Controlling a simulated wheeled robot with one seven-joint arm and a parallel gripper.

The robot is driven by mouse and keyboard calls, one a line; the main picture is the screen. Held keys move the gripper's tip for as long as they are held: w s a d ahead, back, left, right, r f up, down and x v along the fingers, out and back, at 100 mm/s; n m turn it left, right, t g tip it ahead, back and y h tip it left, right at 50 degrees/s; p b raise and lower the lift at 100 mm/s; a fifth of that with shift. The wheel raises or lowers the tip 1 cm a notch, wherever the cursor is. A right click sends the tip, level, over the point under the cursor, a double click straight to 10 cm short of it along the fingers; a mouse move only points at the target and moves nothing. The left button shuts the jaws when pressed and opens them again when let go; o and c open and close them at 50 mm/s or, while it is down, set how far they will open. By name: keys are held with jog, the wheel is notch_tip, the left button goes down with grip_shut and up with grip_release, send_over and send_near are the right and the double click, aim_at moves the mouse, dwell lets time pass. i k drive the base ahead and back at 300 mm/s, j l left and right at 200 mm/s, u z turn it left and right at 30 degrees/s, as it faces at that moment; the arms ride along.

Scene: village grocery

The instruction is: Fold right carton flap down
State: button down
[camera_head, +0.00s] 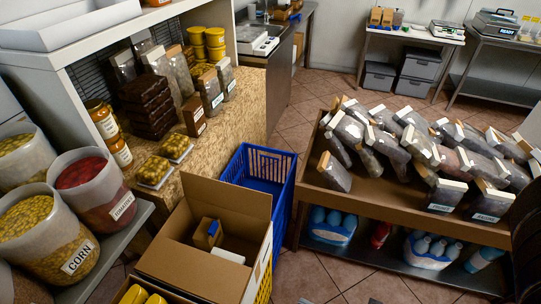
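An open brown cardboard carton (188,234) stands at the lower middle of the head view. Its back flap (228,200) stands up. A broad front flap (190,272) slants out toward me. At the right side, a narrow cardboard panel (259,264) stands upright and is seen nearly edge-on; I cannot tell how much of it is flap and how much is side wall. My gripper is not in view.
A blue crate (284,190) stands behind the carton, and a yellow crate (264,283) shows beside its right side. A wooden display table (385,203) with bagged goods is at the right. Bins of corn (80,259) and tomatoes (120,216) are at the left. Tiled floor (330,275) lies open between.

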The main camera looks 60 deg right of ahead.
aim_at(251, 202)
jog(key=z, duration=0.5)
jog(key=i+l+z, duration=0.1)
jog(key=l, duration=0.4)
jog(key=l+z, duration=0.1)
jog(key=l, duration=0.4)
jog(key=i, duration=0.05)
